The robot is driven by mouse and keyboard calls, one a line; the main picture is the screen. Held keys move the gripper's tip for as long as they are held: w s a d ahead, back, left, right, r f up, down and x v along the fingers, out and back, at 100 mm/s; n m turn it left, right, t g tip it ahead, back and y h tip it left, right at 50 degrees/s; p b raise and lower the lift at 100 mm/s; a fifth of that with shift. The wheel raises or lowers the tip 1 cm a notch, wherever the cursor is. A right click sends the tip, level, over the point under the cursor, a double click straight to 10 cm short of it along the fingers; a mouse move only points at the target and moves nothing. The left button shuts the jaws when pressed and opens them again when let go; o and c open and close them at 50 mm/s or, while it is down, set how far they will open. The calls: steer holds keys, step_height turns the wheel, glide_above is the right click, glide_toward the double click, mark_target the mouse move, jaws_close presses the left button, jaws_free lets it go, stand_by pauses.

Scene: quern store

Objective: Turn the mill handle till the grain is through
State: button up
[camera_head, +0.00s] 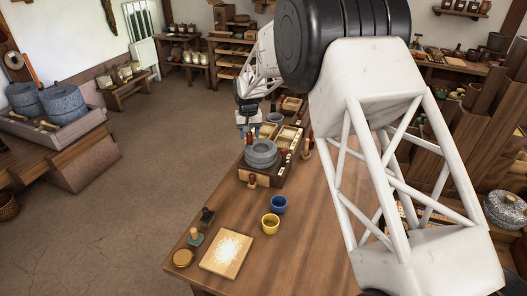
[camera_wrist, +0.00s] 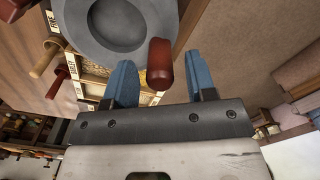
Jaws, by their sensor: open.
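The mill (camera_head: 262,152) is a round grey stone with a shallow hollow, set on a wooden base on the table; its stone fills the upper left of the wrist view (camera_wrist: 110,22). The dark red handle (camera_wrist: 160,62) stands at the stone's edge. My gripper (camera_head: 249,132) is beside the mill, its blue fingers pointing down. In the wrist view the open gripper (camera_wrist: 161,72) has one finger on each side of the handle, with gaps showing. Grain-like yellow bits (camera_wrist: 95,76) show in a wooden compartment by the stone. How much grain is in the mill cannot be told.
A blue cup (camera_head: 279,204), a yellow cup (camera_head: 270,224), a board with pale meal (camera_head: 216,262), a round wooden lid (camera_head: 183,258) and small stamps (camera_head: 195,238) stand at the table's front. Labelled compartments (camera_head: 289,135) lie behind the mill. My arm hides the table's right side.

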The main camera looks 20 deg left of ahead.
steer(key=shift+r, duration=3.15)
steer(key=shift+d, duration=0.1)
steer(key=shift+d+r, duration=0.25)
steer(key=s+d+r+m, duration=0.1)
steer(key=s+d+r, duration=0.45)
steer(key=d, duration=0.65)
steer(key=s+d+r+m+t, duration=0.1)
steer(key=s+d+r, duration=0.45)
steer(key=d, duration=0.65)
steer(key=s+d+r+m, duration=0.1)
steer(key=s+d+r, duration=0.5)
steer(key=d, duration=0.6)
steer(key=s+d+r+m+t, duration=0.1)
steer(key=s+d+r+m, duration=0.1)
steer(key=s+d, duration=1.05)
steer(key=s+d+f, duration=0.2)
steer(key=s+d, duration=0.1)
steer(key=s, duration=0.6)
steer(key=s+d+f+m, duration=0.1)
steer(key=s+d, duration=0.3)
steer(key=s, duration=0.5)
steer(key=shift+d+f+t, duration=0.3)
steer(key=shift+f, duration=0.6)
